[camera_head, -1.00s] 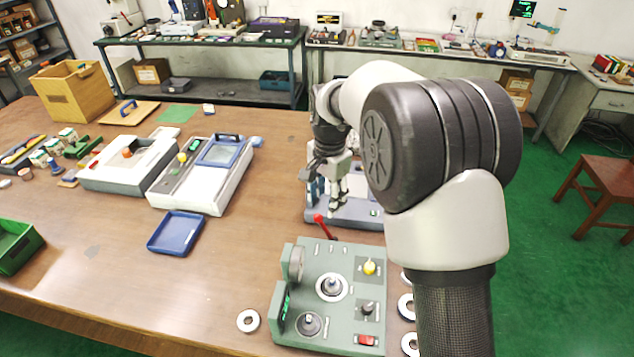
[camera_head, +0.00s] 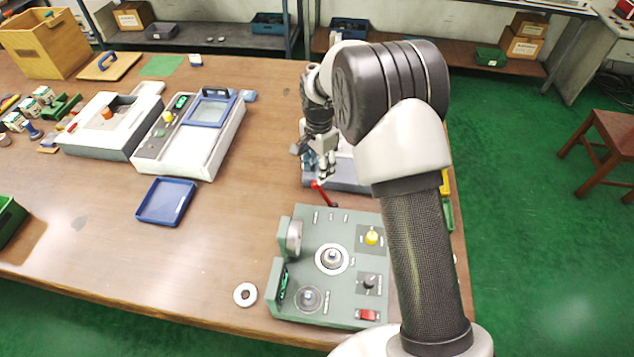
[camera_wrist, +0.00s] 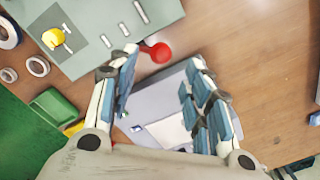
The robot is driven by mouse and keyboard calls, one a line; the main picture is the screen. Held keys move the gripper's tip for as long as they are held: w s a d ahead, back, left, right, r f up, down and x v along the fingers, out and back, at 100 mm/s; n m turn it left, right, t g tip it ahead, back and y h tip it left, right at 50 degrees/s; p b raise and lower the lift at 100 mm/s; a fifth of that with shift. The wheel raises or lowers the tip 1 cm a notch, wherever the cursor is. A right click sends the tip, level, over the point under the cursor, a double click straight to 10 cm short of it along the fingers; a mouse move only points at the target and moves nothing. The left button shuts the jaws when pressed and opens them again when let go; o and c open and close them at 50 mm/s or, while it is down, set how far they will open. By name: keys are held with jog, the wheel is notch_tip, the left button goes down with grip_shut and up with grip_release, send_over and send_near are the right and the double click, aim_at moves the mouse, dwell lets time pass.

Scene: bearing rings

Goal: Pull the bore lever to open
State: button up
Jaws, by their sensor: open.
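The bore lever (camera_head: 322,193) is a red lever with a round knob, at the back edge of the grey-green bearing machine (camera_head: 345,222). It leans up and to the left in the head view. My gripper (camera_head: 325,176) is open and points down just behind the lever. In the wrist view the red knob (camera_wrist: 160,52) shows beyond and between the two spread blue-padded fingertips of my gripper (camera_wrist: 158,72). I see no contact with the knob.
A grey device (camera_head: 345,175) stands behind the machine, partly hidden by my arm. A metal ring (camera_head: 245,294) lies left of the machine. A blue tray (camera_head: 165,201) and a white-grey device (camera_head: 190,140) stand further left. The table between tray and machine is clear.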

jog(key=b, duration=0.1)
send_over(325, 197)
jog(key=w+a, duration=0.1)
jog(key=a, duration=0.1)
jog(key=f, duration=0.6)
jog(key=shift+a+f, duration=0.2)
jog(key=shift+f, duration=0.2)
jog(key=shift+c, duration=0.6)
grip_shut()
